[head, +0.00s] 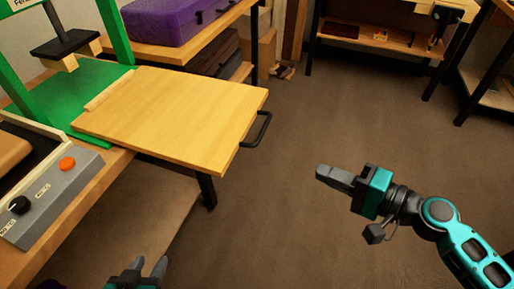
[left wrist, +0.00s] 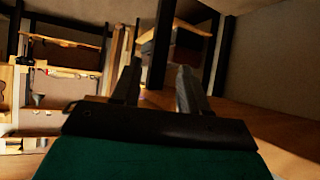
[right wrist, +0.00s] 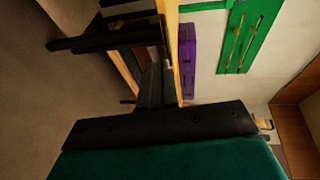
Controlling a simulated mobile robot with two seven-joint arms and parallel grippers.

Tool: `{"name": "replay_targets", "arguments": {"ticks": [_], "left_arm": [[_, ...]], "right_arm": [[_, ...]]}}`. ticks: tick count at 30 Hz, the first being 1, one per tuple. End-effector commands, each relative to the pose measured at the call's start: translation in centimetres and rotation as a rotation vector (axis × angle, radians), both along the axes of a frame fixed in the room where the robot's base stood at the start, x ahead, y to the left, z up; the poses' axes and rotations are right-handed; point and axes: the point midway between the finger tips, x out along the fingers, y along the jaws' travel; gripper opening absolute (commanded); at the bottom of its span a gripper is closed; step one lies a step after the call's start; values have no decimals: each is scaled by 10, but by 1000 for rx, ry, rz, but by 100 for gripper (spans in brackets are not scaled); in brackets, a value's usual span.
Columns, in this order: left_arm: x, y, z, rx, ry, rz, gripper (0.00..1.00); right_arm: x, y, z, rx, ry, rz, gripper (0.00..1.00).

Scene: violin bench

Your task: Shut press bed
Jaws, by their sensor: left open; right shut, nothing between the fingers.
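The press bed (head: 180,112) is a flat light-wood board. It is pulled out of the green press frame (head: 118,32) and overhangs the bench front. A black handle (head: 258,130) is fixed to its outer edge. My right gripper (head: 322,173) is shut and empty, in the air to the right of the handle and apart from it. The right wrist view also shows its closed fingers (right wrist: 156,88). My left gripper (head: 142,266) is low at the bottom edge, below the bench front and away from the bed. Its fingers are apart in the left wrist view (left wrist: 155,85), with nothing between them.
A grey control box (head: 50,190) with an orange button and black knob sits left of the bed. A purple case (head: 175,18) lies on a bench behind. Other benches stand at the back right. The floor (head: 320,110) right of the bed is clear.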

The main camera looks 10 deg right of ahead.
Motion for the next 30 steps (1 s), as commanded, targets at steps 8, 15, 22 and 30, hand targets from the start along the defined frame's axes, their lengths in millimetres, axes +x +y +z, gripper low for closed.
{"name": "replay_targets", "arguments": {"ticks": [8,15,22,30], "left_arm": [[0,-2,4,-2,-2,-4,44],[0,0,12,3,-11,0,44],[-3,5,11,11,0,12,44],[-5,8,13,14,-4,18,44]], "right_arm": [[13,9,6,41,0,4,0],[46,36,2,40,-1,4,0],[78,62,-4,40,0,3,0],[103,84,-10,39,1,2,0]]}}
